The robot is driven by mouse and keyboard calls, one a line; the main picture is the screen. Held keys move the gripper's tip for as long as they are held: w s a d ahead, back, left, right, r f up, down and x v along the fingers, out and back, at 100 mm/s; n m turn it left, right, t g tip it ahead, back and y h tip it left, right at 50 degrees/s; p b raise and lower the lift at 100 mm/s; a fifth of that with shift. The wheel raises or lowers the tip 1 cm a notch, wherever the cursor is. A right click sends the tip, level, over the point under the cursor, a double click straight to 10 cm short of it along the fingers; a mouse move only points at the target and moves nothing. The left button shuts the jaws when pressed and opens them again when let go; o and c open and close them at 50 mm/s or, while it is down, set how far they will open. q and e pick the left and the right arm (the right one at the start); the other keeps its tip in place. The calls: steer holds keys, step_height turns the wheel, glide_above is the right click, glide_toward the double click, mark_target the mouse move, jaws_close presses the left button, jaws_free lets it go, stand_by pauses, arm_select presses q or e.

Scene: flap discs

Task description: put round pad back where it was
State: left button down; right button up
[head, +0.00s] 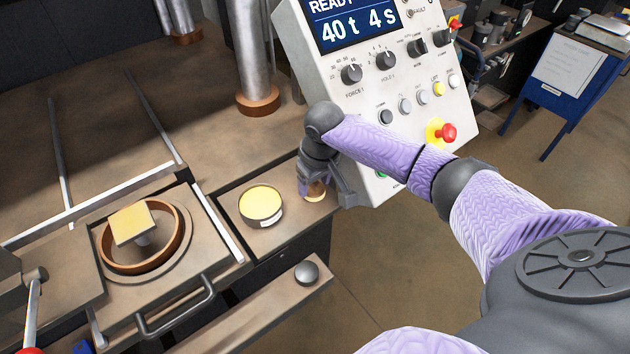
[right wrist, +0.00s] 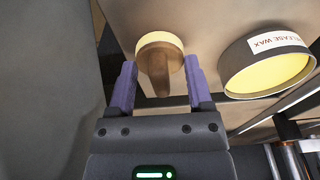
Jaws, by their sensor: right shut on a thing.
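The round pad (right wrist: 160,42), with a pale cream rim and a brown wooden handle, is between the purple fingers of my right gripper (right wrist: 160,78). The gripper is shut on it. In the head view the pad (head: 315,191) shows partly under my right gripper (head: 320,188), at the right end of the side shelf (head: 285,235). I cannot tell whether it touches the shelf. My left gripper is out of view.
A round tin of yellow wax (head: 261,204) stands just left of the pad; its label shows in the right wrist view (right wrist: 282,43). A control box (head: 395,110) rises close behind my right arm. A brown ring (head: 108,249) surrounds a square yellow-topped block (head: 132,223) at left.

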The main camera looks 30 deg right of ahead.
mark_target(320, 194)
steer(key=o, duration=1.1)
steer(key=r, duration=0.4)
steer(key=s+r+p, duration=0.1)
steer(key=r, duration=0.3)
steer(key=r+p, duration=0.1)
steer(key=r, duration=0.3)
steer(key=shift+s, duration=0.4)
